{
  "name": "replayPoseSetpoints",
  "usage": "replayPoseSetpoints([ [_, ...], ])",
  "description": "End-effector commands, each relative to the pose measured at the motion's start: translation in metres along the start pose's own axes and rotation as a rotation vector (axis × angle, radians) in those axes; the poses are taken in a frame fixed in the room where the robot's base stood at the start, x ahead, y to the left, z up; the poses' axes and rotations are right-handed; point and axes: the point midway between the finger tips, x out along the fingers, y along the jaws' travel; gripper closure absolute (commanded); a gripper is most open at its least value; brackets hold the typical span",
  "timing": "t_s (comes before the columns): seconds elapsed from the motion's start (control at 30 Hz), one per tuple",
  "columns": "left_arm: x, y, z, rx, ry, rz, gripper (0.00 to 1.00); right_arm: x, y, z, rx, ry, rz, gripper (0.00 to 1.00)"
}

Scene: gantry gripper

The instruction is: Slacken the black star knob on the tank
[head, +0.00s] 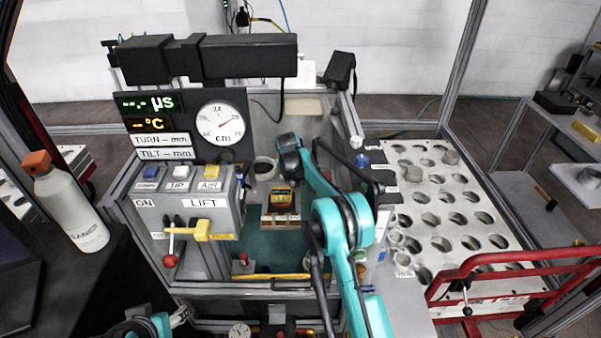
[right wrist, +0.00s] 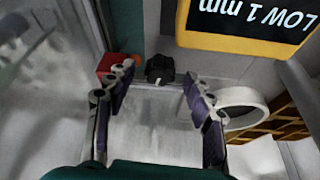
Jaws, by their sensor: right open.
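A small black knob (right wrist: 160,69) shows in the right wrist view, at the far edge of a pale grey surface; its star shape is not clear. My right gripper (right wrist: 157,80) is open, with one finger on each side of the picture. The knob appears between and beyond the fingertips, apparently apart from them. In the head view my teal right arm reaches over the tank (head: 262,245), and its gripper and the knob cannot be made out there.
A red block (right wrist: 112,65) sits beside the left finger. A yellow-framed display (right wrist: 250,28) and a white ring (right wrist: 240,108) lie to the right. The head view shows a lift panel (head: 205,205), a bottle (head: 70,208) and a perforated plate (head: 450,215).

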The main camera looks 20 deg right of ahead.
Motion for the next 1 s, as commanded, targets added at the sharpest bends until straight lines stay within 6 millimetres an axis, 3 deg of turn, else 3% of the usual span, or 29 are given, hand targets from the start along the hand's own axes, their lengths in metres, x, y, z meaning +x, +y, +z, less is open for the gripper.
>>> replayPoseSetpoints([
  [0.03, -0.006, 0.000, -0.005, 0.000, 0.000, 0.000, 0.47, -0.018, 0.001, -0.002, -0.007, 0.000, -0.003, 0.47],
  [0.37, -0.022, 0.000, -0.016, 0.000, 0.000, 0.000, 0.47, -0.087, 0.002, 0.000, -0.009, 0.000, -0.007, 0.47],
  [1.0, -0.024, 0.000, -0.018, 0.000, 0.000, 0.000, 0.47, -0.209, 0.026, 0.043, -0.047, 0.039, -0.046, 0.47],
])
